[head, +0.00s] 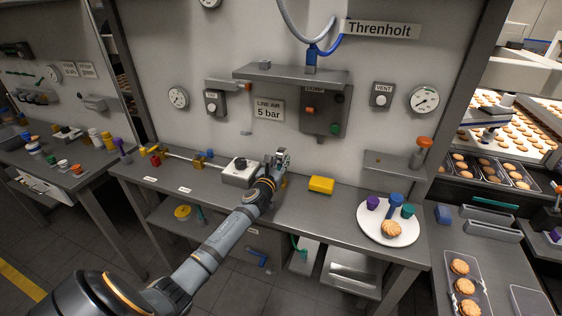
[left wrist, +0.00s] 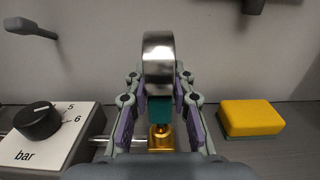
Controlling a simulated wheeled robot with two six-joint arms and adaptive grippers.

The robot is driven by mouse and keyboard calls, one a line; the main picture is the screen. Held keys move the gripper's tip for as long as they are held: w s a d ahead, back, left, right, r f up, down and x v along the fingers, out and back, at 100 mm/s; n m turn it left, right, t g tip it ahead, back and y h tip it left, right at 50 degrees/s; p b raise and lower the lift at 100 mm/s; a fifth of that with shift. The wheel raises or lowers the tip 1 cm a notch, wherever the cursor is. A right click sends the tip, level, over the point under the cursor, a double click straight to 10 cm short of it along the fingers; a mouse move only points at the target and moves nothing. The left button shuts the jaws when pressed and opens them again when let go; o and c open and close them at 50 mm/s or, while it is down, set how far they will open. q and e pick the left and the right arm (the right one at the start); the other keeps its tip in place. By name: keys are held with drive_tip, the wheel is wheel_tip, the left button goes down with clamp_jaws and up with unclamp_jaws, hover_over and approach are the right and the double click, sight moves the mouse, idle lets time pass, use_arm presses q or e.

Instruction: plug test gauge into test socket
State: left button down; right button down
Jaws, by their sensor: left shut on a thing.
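My left gripper (head: 281,160) is over the bench beside the white regulator box. In the left wrist view its two purple-padded fingers (left wrist: 160,95) are shut on the test gauge (left wrist: 158,62), a round metal case with a teal body below it. A brass fitting, which looks like the test socket (left wrist: 161,138), stands right below the teal body, in line with it. A short dark stem shows between them; I cannot tell whether it is seated in the brass. The gauge's dial face is not visible. My right gripper is not in view.
The regulator box (head: 238,173) with its black knob (left wrist: 41,121) is left of the gripper. A yellow block (head: 321,185) lies to the right. Farther right, a white plate (head: 377,235) holds a biscuit and coloured pieces. A grey shelf (head: 291,75) juts from the wall above.

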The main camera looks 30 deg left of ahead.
sight(280, 168)
use_arm(q)
drive_tip(key=shift+f+b, duration=1.15)
drive_tip(key=shift+f, duration=0.35)
drive_tip(key=c, duration=1.1)
unclamp_jaws()
drive_tip(key=shift+s, duration=0.1)
drive_tip(key=v, duration=1.2)
drive_tip(key=shift+f, duration=0.1)
